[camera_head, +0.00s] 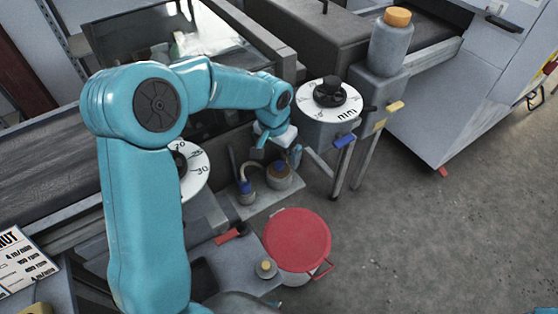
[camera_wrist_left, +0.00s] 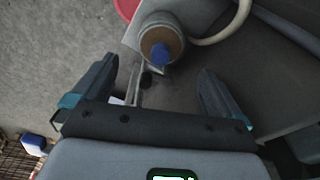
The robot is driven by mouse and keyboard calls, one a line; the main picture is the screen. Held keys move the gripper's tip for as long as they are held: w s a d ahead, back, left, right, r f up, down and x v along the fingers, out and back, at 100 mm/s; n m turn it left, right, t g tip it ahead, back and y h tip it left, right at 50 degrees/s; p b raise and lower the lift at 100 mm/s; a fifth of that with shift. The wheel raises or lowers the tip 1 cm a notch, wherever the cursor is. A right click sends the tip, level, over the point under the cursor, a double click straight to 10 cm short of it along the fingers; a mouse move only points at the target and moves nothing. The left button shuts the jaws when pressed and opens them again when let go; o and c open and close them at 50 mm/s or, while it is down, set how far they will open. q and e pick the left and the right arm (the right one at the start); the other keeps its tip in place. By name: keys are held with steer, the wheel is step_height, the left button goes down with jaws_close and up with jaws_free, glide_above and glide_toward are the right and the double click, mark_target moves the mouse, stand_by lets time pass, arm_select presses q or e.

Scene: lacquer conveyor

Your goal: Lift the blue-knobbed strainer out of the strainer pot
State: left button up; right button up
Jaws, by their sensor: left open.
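The strainer (camera_wrist_left: 150,42) shows in the left wrist view as a brown round top with a blue knob (camera_wrist_left: 163,54), seated in the grey strainer pot (camera_wrist_left: 146,23). In the head view the strainer pot (camera_head: 279,181) stands on a grey ledge below my left gripper (camera_head: 277,151); the knob is hard to make out there. My left gripper also shows in the left wrist view (camera_wrist_left: 152,84), open and empty, its fingers spread wide. The knob lies ahead of the fingers, between their lines, and neither finger touches it. My right gripper is not in view.
A pale hose (camera_wrist_left: 233,28) runs from the pot's side toward a small blue-topped part (camera_head: 246,189). A white dial (camera_head: 331,99) stands close right of my arm. A red-lidded bucket (camera_head: 297,238) stands in front. Open floor (camera_head: 440,230) lies to the right.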

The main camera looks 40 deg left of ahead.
mark_target(279, 163)
arm_select(q)
steer(key=f, duration=0.6)
steer(key=shift+w, duration=0.4)
steer(key=c, duration=1.2)
steer(key=shift+r, duration=0.1)
steer(key=shift+c, duration=0.2)
